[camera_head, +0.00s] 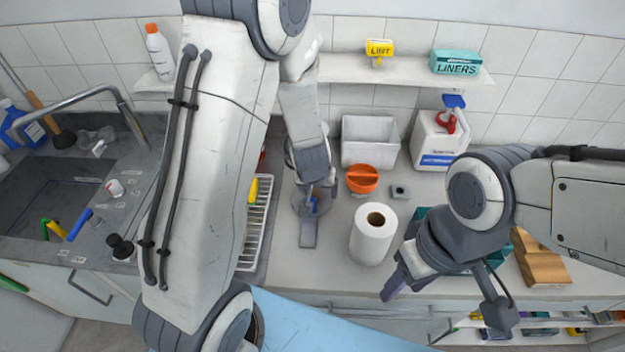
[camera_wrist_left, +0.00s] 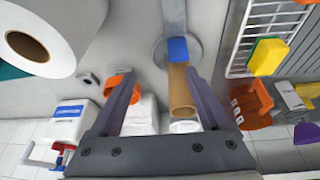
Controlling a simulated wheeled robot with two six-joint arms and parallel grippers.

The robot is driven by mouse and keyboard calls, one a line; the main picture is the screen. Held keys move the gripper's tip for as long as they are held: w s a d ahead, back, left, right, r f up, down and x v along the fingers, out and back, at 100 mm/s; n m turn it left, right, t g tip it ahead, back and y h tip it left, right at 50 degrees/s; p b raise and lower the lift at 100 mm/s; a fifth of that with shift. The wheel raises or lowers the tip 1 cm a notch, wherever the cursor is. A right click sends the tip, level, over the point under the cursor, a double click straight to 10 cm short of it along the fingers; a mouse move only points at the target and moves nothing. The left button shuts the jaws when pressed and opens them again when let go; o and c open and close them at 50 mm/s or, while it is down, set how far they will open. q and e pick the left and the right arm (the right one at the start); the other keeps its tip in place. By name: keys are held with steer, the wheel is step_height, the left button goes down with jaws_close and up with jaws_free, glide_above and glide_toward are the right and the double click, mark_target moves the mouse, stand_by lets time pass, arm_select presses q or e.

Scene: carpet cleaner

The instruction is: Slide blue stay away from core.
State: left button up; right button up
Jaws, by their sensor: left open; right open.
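The brown cardboard core (camera_wrist_left: 182,88) shows between my left gripper's fingers in the left wrist view. The blue stay (camera_wrist_left: 178,50) sits right against the core's end, along a grey metal bar (camera_wrist_left: 174,15) with a round base. My right gripper (camera_head: 402,290) is open and empty near the counter's front edge, right of the white paper roll (camera_head: 374,234).
An orange container (camera_head: 362,179), a small grey block (camera_head: 400,192) and a white bin (camera_head: 369,142) stand behind the roll. A white rack (camera_head: 254,225) with a yellow sponge (camera_head: 253,188) lies left. A white jug (camera_head: 437,140) stands at the back right.

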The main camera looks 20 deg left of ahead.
arm_select(q)
steer(key=shift+n+y, duration=0.4)
steer(key=w+a+f, duration=0.1)
steer(key=f, duration=0.2)
steer(key=w+a+f+b, duration=0.1)
steer(key=f, duration=0.2)
steer(key=w+a+f, duration=0.2)
steer(key=f, duration=0.1)
steer(key=shift+f+b, duration=0.15)
steer(key=shift+b, duration=0.15)
steer(key=shift+w+f, duration=0.25)
steer(key=shift+f, duration=0.2)
arm_select(e)
steer(key=shift+f, duration=0.35)
arm_select(q)
jaws_close()
